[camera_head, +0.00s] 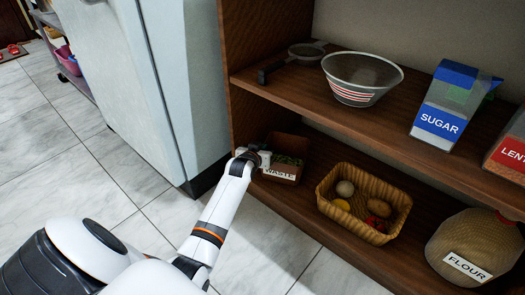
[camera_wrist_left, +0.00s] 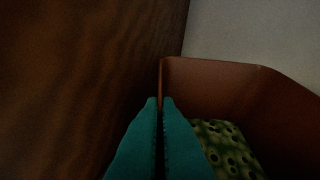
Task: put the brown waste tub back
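The brown waste tub (camera_head: 297,150) stands on the lower shelf at its left end, with a white WASTE label on its front. Green speckled contents (camera_wrist_left: 215,140) lie inside it, seen in the left wrist view. My left gripper (camera_head: 262,159) is at the tub's left side, by the wooden side panel. In the left wrist view its teal fingers (camera_wrist_left: 160,105) are close together, with the tub's left wall (camera_wrist_left: 162,78) running down into the narrow gap between them. My right gripper is not in view.
A wicker basket (camera_head: 325,200) with food stands right of the tub, with a FLOUR sack (camera_head: 475,240) beyond. The upper shelf (camera_head: 300,95) above holds a strainer (camera_head: 307,50), a striped bowl (camera_head: 360,78) and a SUGAR box (camera_head: 445,105). The side panel (camera_wrist_left: 90,70) is close on the left.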

